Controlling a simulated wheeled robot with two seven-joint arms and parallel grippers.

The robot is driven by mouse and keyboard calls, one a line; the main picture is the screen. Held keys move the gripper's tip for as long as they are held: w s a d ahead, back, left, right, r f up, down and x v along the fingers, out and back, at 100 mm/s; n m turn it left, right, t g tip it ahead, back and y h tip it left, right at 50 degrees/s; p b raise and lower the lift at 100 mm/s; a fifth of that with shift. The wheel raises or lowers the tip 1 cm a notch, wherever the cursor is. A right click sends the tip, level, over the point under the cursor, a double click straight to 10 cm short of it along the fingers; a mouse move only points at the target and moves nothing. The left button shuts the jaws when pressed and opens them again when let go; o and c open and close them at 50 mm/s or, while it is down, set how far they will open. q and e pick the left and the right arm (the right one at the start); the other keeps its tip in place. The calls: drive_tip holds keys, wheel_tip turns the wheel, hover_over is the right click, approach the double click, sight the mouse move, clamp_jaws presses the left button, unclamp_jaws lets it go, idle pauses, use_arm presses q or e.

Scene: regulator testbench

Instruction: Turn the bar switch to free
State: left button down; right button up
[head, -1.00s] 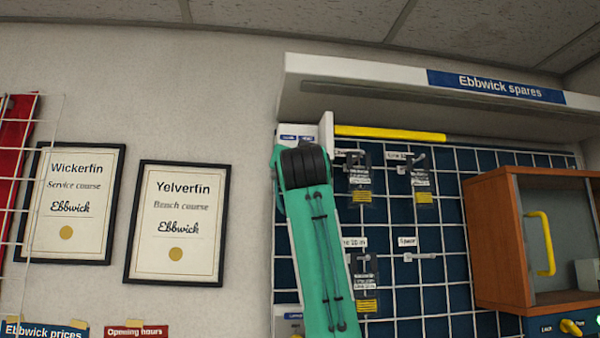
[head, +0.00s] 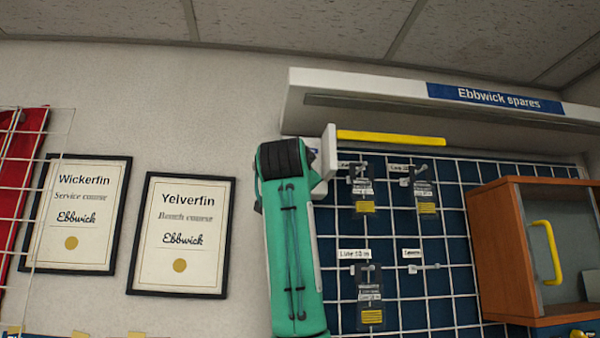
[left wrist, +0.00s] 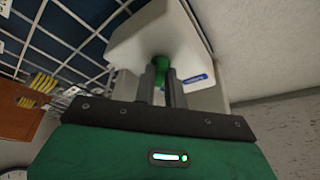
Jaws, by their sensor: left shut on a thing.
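In the left wrist view a white box (left wrist: 150,38) is mounted beside the wire grid, with a small blue-and-white label (left wrist: 196,78) too small to read. A green bar-like part (left wrist: 160,63), apparently the bar switch's handle, sits at its face. My left gripper (left wrist: 161,75) is shut on this green part, its two dark fingers on either side. Its turned position cannot be told. In the head view my green left arm hides the fingers and the handle. A white upright piece (head: 329,152) shows just right of the arm. My right gripper is not in view.
A white shelf (head: 400,90) marked "Ebbwick spares" juts out above the arm, with a yellow strip (head: 390,137) beneath. Hanging packets (head: 370,300) and hooks are on the grid to the right, then a wooden cabinet (head: 497,250). Framed certificates (head: 180,235) hang left.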

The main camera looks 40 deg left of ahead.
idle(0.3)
use_arm(q)
drive_tip(key=c, duration=1.7)
unclamp_jaws()
drive_tip(key=shift+d, duration=0.1)
drive_tip(key=shift+c, duration=0.2)
drive_tip(key=b+v, duration=0.6)
drive_tip(key=v, duration=0.7)
drive_tip(key=shift+s+d+b, duration=0.2)
drive_tip(key=shift+s+b, duration=0.15)
drive_tip(key=shift+f, duration=0.15)
